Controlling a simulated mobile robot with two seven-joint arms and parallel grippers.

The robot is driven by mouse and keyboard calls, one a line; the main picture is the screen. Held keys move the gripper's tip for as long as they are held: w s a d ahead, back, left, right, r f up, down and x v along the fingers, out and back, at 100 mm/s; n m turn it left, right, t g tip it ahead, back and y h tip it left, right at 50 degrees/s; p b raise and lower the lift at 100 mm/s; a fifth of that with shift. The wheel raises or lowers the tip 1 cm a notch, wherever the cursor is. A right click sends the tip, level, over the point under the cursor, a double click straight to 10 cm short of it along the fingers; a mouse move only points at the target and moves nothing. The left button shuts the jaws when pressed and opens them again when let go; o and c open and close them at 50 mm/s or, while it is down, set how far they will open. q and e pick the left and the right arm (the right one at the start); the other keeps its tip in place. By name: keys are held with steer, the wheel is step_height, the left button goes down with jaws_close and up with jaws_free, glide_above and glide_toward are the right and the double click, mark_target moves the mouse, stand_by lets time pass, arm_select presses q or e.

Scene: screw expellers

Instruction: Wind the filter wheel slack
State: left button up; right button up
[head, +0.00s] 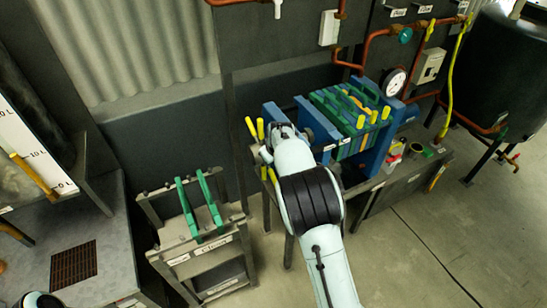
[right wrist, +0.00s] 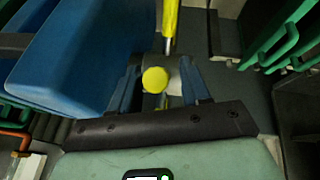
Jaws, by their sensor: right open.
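The filter press with its blue end frames (head: 309,120) and green and blue plates (head: 342,108) stands on a bench in the head view. The filter wheel shows only as yellow handles (head: 250,128) at the press's left end; its hub is hidden behind my right arm. In the right wrist view my right gripper (right wrist: 160,80) is open, with one finger on each side of a round yellow handle end (right wrist: 155,80). I cannot tell whether the fingers touch it. Another yellow handle (right wrist: 170,22) shows beyond. My left gripper is out of view.
A metal rack (head: 207,249) with green-handled plates stands left of the press. Copper pipes (head: 376,38) and a round gauge (head: 395,82) are behind it. A dark tank (head: 507,80) is at the far right. The floor at lower right is clear.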

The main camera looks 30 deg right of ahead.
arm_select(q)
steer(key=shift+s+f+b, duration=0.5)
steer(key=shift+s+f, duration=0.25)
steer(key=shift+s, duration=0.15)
arm_select(e)
steer(key=v, duration=1.2)
steer(key=shift+r, duration=0.15)
steer(key=shift+s, duration=0.15)
